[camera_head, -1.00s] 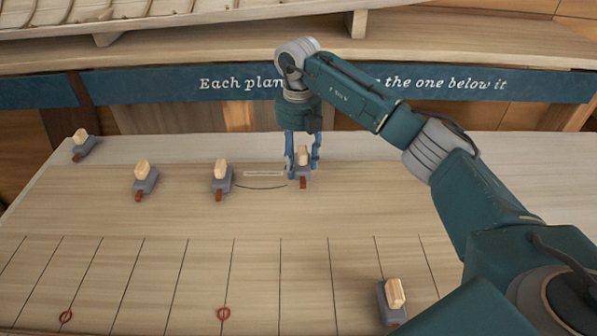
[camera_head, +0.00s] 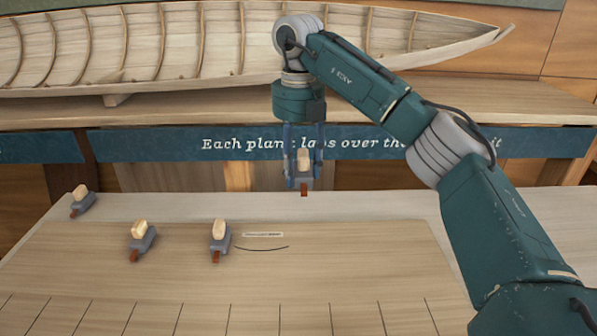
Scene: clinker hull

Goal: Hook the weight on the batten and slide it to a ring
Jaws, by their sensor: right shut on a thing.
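My right gripper (camera_head: 303,184) is shut on a grey weight (camera_head: 302,172) with a pale wooden knob and a reddish-brown hook end. It holds the weight in the air, pointing down, over the back of the board (camera_head: 370,275). A thin dark curved line (camera_head: 262,248) lies on the board, below and left of the held weight; I cannot tell if it is the batten. Two similar weights, one left (camera_head: 141,240) and one nearer the curve (camera_head: 219,241), stand on the board. Another weight (camera_head: 81,201) stands at the far left. No ring and no left gripper is in view.
A small pale label (camera_head: 262,235) lies just behind the curved line. Behind the table runs a blue lettered band (camera_head: 250,143), with a model hull (camera_head: 200,50) on a shelf above. The board's right half is clear, though my arm crosses the right side.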

